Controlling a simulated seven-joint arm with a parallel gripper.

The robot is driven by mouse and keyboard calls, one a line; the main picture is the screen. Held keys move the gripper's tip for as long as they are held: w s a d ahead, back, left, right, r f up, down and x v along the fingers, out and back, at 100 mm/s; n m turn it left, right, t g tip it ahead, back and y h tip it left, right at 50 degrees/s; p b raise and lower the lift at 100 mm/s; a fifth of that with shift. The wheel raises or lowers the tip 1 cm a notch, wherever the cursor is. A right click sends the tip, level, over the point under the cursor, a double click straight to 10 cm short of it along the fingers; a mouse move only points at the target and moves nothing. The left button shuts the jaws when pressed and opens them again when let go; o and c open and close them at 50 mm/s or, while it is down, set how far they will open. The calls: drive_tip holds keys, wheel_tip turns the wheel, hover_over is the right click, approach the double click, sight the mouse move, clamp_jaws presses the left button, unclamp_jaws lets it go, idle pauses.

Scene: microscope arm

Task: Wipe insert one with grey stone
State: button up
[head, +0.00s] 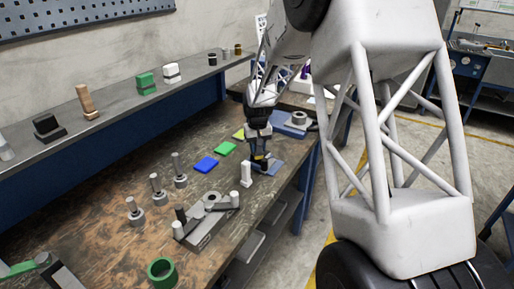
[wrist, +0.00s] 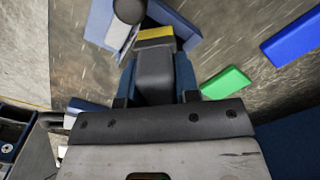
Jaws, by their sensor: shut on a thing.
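My gripper (head: 260,158) is low over the right side of the workbench, pointing down. In the wrist view, my gripper (wrist: 155,42) is shut on a dark grey block (wrist: 155,75) with a yellow end. Whether this is the grey stone I cannot tell for sure. A blue-grey flat piece (head: 272,168) lies right under the fingertips; it also shows in the wrist view (wrist: 103,18). Contact there is unclear. Several metal inserts (head: 157,192) with round bases and upright stems stand left of the gripper; none is visibly marked as one.
A white post (head: 246,174) stands close beside the gripper. Blue (head: 206,165), green (head: 225,149) and yellow (head: 239,134) slabs lie left. A grey fixture (head: 207,231) and green ring (head: 161,272) are nearer. A metal ring (head: 299,118) sits behind. Bare wood lies left.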

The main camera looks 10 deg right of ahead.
drive_tip(key=shift+w+d, duration=1.95)
drive_tip(key=shift+d, duration=0.05)
wheel_tip(320, 180, up, 8)
drive_tip(key=shift+r, duration=0.15)
drive_tip(key=shift+a, duration=0.1)
drive_tip(key=shift+s, duration=0.1)
